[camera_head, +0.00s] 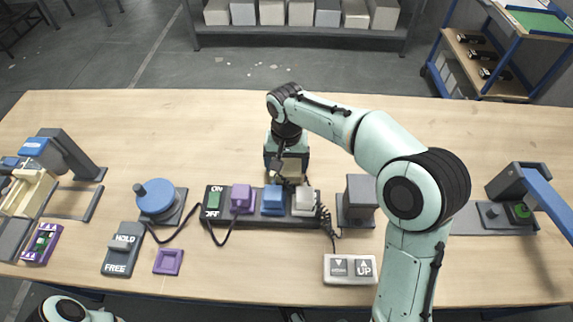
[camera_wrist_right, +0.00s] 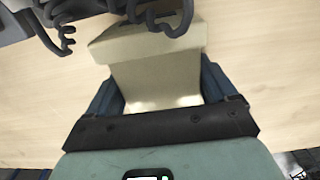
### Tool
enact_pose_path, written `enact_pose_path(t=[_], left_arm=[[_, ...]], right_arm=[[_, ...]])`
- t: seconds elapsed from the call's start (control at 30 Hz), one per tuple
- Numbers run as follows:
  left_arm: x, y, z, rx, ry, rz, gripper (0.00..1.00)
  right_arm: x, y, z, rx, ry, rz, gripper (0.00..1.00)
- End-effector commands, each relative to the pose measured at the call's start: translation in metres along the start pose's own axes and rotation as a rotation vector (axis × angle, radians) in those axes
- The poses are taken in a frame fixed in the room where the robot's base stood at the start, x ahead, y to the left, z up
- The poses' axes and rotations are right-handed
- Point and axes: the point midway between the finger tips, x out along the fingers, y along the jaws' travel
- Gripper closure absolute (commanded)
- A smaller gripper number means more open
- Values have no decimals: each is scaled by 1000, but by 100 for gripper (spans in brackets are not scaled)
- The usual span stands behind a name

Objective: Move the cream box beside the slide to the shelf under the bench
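A cream box (camera_head: 290,168) stands on the bench (camera_head: 215,125) behind the row of control blocks. It is partly hidden by my right gripper (camera_head: 286,160) in the head view. In the right wrist view the cream box (camera_wrist_right: 155,78) sits between both fingers of my right gripper (camera_wrist_right: 161,95). No gap shows on either side, so the gripper looks shut on it. A slide-like fixture (camera_head: 30,190) with cream parts is at the far left. The shelf under the bench does not show. My left gripper is out of view; only a piece of my left arm shows at bottom left.
The control row (camera_head: 262,222), a blue crank wheel (camera_head: 157,198), a HOLD/FREE switch (camera_head: 122,248) and an up/down pad (camera_head: 350,268) are near the front. A low rack (camera_head: 300,35) with several boxes stands behind. A cart (camera_head: 505,88) is at back right. The bench's rear half is mostly clear.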

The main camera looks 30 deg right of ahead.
Motion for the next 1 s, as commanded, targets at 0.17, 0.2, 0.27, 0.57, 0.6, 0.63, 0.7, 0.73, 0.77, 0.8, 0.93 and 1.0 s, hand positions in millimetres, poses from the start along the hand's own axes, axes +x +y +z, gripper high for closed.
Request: enact_pose_path(t=[0.17, 0.2, 0.27, 0.57, 0.6, 0.63, 0.7, 0.73, 0.77, 0.8, 0.93, 1.0], left_arm=[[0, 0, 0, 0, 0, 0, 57], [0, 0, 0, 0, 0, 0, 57], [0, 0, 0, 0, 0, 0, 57], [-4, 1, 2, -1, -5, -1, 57], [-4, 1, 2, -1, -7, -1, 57], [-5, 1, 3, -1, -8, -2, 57], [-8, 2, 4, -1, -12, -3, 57], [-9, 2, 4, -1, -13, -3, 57], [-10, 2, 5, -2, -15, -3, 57], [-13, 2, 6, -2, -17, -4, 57], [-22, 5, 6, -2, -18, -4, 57], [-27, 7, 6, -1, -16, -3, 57]], right_arm=[[-1, 0, 0, 0, 2, -1, 67], [-1, 0, 0, 0, 2, -1, 67], [-1, 0, 0, 0, 2, -1, 67], [-22, -1, -1, 0, 4, -3, 67], [-29, -1, -1, 0, 5, -4, 67], [-34, 0, -1, 0, 5, -4, 67], [-50, -1, -1, 0, 6, -4, 67], [-58, -1, -1, 0, 7, -5, 67], [-66, -1, -1, 0, 6, -5, 67], [-77, -1, -1, 0, 7, -6, 67], [-115, -1, -1, 1, 7, -6, 67], [-135, -1, -1, 0, 7, -5, 67]])
